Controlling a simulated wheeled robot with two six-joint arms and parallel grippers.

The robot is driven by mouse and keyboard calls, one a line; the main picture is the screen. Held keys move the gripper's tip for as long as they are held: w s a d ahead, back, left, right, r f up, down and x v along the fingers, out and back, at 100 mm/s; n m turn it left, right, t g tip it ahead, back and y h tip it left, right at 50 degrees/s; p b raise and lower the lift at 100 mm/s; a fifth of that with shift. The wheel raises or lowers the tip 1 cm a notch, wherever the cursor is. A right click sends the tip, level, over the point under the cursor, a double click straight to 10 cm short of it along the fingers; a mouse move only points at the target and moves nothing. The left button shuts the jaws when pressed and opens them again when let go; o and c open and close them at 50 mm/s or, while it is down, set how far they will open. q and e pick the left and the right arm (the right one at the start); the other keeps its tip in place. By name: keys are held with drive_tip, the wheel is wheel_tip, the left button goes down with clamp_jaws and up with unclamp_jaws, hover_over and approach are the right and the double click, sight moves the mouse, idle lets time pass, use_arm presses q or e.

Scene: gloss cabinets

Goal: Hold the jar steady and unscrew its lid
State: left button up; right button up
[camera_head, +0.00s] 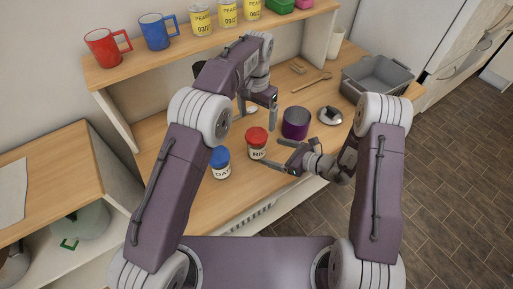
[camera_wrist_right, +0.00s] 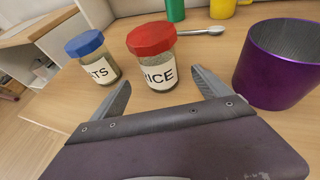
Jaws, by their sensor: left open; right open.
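A jar (camera_head: 257,152) with a red lid (camera_head: 257,136) stands upright on the counter; its label reads RICE in the right wrist view (camera_wrist_right: 152,72). A second jar (camera_head: 221,172), with a blue lid (camera_head: 220,155) and an OATS label, stands to its left; it also shows in the right wrist view (camera_wrist_right: 100,69). Both lids are on. My right gripper (camera_head: 273,154) is open and low, its fingers pointing at the RICE jar, which is just ahead of and between the fingertips. My left gripper (camera_head: 259,106) is open and empty, behind and above the RICE jar.
A purple pot (camera_head: 295,124) stands right of the RICE jar, close to my right gripper. A metal dish (camera_head: 330,116), a wooden spoon (camera_head: 313,83) and a grey bin (camera_head: 378,76) are farther right. A shelf (camera_head: 190,46) with mugs and cans runs along the back.

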sight(257, 134)
drive_tip(key=x, duration=0.8)
drive_tip(key=shift+w+a+f, duration=0.15)
drive_tip(key=shift+a, duration=0.2)
clamp_jaws()
use_arm(q)
drive_tip(key=m, duration=2.3)
drive_tip(key=shift+m, duration=0.3)
drive_tip(key=m, duration=0.3)
drive_tip(key=shift+f, duration=4)
